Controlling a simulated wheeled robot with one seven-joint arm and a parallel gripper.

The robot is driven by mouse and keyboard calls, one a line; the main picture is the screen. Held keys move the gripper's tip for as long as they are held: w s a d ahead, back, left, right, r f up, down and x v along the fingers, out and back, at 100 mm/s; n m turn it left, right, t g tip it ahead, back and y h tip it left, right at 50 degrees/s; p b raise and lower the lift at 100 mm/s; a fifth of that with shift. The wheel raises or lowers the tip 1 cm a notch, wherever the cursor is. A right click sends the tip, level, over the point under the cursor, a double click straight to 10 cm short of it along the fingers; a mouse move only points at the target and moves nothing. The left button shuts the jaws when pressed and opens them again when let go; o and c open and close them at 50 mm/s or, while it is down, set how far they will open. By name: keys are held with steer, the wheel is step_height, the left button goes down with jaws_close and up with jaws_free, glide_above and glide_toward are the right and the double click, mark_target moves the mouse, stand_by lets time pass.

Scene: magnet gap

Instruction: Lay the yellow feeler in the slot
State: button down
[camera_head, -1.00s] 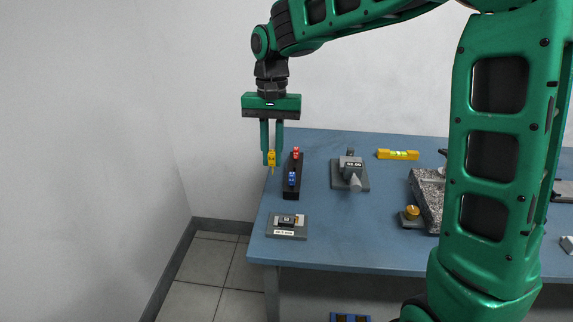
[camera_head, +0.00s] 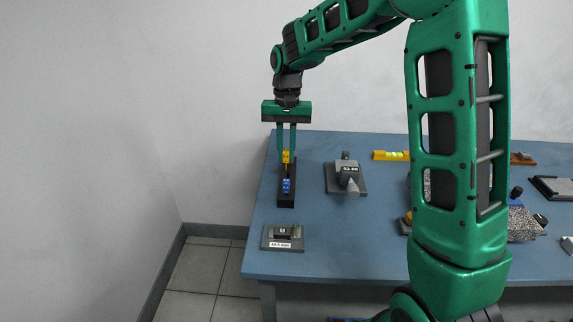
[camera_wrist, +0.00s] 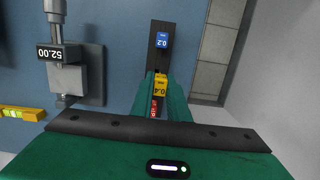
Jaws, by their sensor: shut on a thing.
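The yellow feeler (camera_head: 286,156), marked 0.4 in the wrist view (camera_wrist: 161,85), is between the fingers of my gripper (camera_head: 287,153), which is shut on it. It hangs upright over the far part of a long black rack (camera_head: 286,203). A blue feeler (camera_head: 287,186), marked 0.2 in the wrist view (camera_wrist: 162,41), stands in the rack. A red feeler (camera_wrist: 157,107) shows next to the yellow one in the wrist view and is hidden in the head view. I cannot make out the slot clearly.
A small grey fixture (camera_head: 270,244) with a white label and a black block sits at the near left table corner. A grey gauge (camera_head: 347,178) stands right of the rack. A yellow level (camera_head: 391,155) lies farther back. Blue table between rack and fixture is clear.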

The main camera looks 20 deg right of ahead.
steer(key=shift+w+d+f, duration=0.2)
steer(key=shift+d+f, duration=0.15)
steer(key=shift+f, duration=1.9)
steer(key=shift+f, duration=0.65)
steer(key=c, duration=1.7)
jaws_free()
steer(key=r, duration=0.4)
steer(key=w+r, duration=0.1)
steer(key=r, duration=0.8)
steer(key=shift+w+d+r, duration=0.1)
steer(key=shift+w+d, duration=0.05)
steer(key=shift+d, duration=0.15)
